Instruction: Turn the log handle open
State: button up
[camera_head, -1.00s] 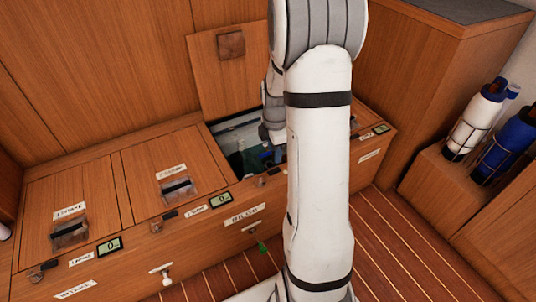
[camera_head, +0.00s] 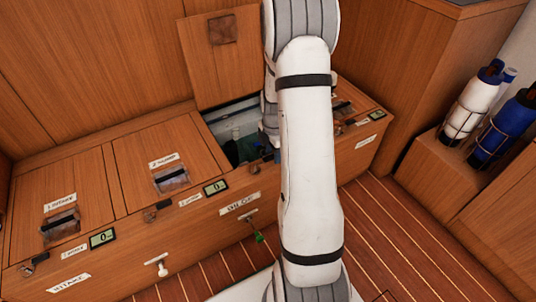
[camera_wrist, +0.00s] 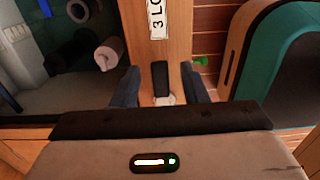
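In the wrist view, the log handle is a short black lever (camera_wrist: 161,77) with a pale metal base, on the narrow wooden rim. A white label beginning "3 LO" (camera_wrist: 157,18) is just beyond it. My gripper (camera_wrist: 159,70) is open, with one dark finger on each side of the lever. Gaps show between the lever and both fingers, so it is not gripped.
An open locker (camera_head: 222,115) with its lid (camera_head: 222,62) raised lies beside the rim. It holds a pale rolled item (camera_wrist: 108,55). Two closed lids with latches stand left, above other front handles (camera_head: 152,214). Bottles (camera_head: 476,105) sit in a rack at right.

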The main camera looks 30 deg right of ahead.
jog(key=shift+c, duration=0.4)
grip_shut()
